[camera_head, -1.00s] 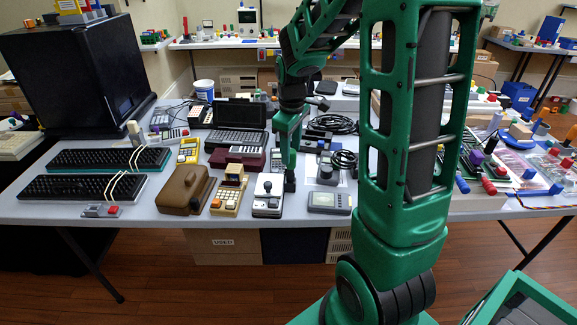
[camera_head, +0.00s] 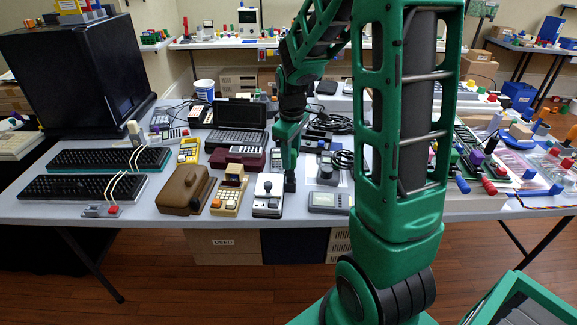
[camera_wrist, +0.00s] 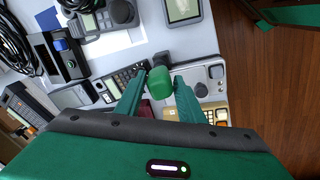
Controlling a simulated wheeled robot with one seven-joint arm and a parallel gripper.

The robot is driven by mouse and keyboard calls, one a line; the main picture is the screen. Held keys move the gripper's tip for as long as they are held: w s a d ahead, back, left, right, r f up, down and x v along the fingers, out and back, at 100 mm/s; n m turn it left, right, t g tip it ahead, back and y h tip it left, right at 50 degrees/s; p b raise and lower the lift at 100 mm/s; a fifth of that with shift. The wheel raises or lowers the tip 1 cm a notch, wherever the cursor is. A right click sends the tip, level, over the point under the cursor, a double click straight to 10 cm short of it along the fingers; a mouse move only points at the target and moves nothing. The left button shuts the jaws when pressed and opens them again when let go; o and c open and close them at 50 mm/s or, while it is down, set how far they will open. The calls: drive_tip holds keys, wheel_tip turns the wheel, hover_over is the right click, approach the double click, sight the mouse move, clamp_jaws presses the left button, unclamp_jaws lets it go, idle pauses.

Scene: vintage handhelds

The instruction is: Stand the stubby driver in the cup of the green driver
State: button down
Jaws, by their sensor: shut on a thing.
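My gripper (camera_wrist: 160,92) points down over the front of the table, its two green fingers on either side of a short green rounded piece (camera_wrist: 159,80). I take this to be the stubby driver; its lower end is hidden. In the head view my gripper (camera_head: 290,184) is low, between the white joystick device and the grey screen device.
The white joystick device (camera_head: 268,192) lies close left of my gripper, the grey screen device (camera_head: 328,201) close right. A beige calculator (camera_head: 228,196) and brown case (camera_head: 183,190) lie further left. The table's front edge is near.

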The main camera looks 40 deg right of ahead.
drive_tip(key=shift+r, duration=2.45)
drive_tip(key=shift+s, duration=0.1)
